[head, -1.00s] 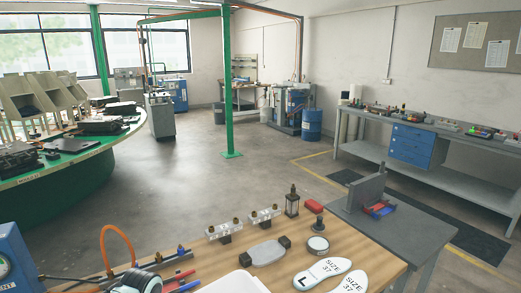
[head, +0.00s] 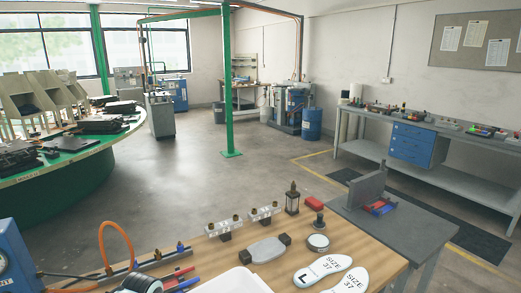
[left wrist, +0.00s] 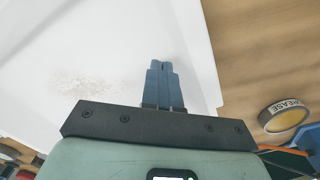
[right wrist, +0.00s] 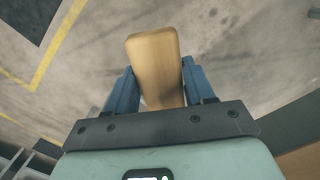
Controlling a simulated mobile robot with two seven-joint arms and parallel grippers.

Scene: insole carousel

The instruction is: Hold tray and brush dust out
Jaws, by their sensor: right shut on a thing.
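The white tray (head: 236,284) shows only in part at the bottom edge of the head view. In the left wrist view its white surface (left wrist: 115,35) fills much of the picture, with a patch of pale brown dust (left wrist: 92,80) on it. My left gripper (left wrist: 162,66) has its fingers together over the tray, with nothing seen between them; I cannot tell whether they touch it. My right gripper (right wrist: 156,70) is shut on a wooden handle (right wrist: 155,60), apparently the brush's, over the grey floor. Its bristles are hidden. Neither gripper shows in the head view.
The wooden bench holds white insoles (head: 322,269), a grey block tool (head: 266,250), clear blocks (head: 223,227) and a small lantern-shaped item (head: 292,200). A grease tin (left wrist: 284,117) lies beside the tray. A grey side table (head: 390,232) adjoins on the right.

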